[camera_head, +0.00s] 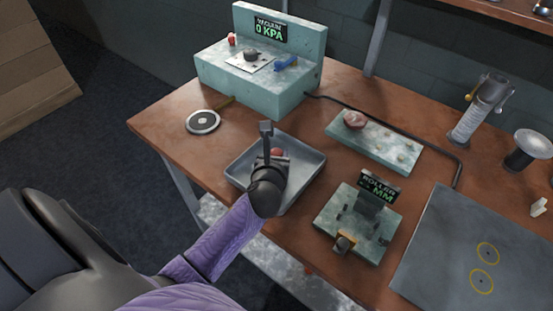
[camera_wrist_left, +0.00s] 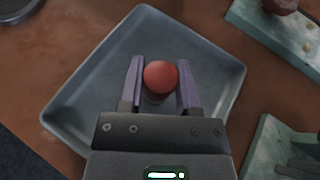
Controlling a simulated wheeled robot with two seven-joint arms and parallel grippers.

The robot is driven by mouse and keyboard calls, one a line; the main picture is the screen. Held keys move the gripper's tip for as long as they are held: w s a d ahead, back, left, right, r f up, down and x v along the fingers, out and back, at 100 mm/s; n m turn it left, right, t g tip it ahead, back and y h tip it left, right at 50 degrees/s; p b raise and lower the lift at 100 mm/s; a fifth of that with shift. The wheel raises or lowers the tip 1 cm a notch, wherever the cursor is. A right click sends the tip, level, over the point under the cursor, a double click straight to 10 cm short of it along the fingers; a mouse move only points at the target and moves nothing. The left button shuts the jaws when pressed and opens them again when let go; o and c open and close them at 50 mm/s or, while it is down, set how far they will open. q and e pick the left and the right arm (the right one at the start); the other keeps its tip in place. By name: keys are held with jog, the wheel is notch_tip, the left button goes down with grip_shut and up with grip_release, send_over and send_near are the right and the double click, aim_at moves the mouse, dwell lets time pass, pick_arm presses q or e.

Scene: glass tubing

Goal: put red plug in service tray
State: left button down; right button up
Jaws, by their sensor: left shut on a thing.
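The red plug (camera_wrist_left: 160,76) is a rounded red piece between the two fingers of my left gripper (camera_wrist_left: 160,85) in the left wrist view. My left gripper is shut on it, over the grey service tray (camera_wrist_left: 87,75). In the head view the tray (camera_head: 308,163) stands near the table's front edge, and my left gripper (camera_head: 276,152) is above its middle. Only a small part of the red plug (camera_head: 277,152) shows there, behind the gripper. I cannot tell whether the plug touches the tray floor. My right gripper is not in view.
A teal vacuum unit (camera_head: 222,82) stands behind the tray, with a round disc (camera_head: 203,121) to the left. A teal block (camera_head: 385,138) and the roller gauge (camera_head: 352,218) stand to the right. A dark mat (camera_head: 450,250) lies at the front right.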

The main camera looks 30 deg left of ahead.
pick_arm(q)
jog(key=shift+c, duration=1.6)
grip_release()
jog(key=shift+f, duration=0.15)
jog(key=shift+s+d+r+p, duration=0.1)
jog(key=shift+s+r+p, duration=0.1)
jog(key=shift+r+p, duration=0.15)
jog(key=p+v, duration=0.3)
jog(key=v, duration=0.8)
jog(key=shift+s, duration=0.2)
jog(key=shift+d, duration=0.1)
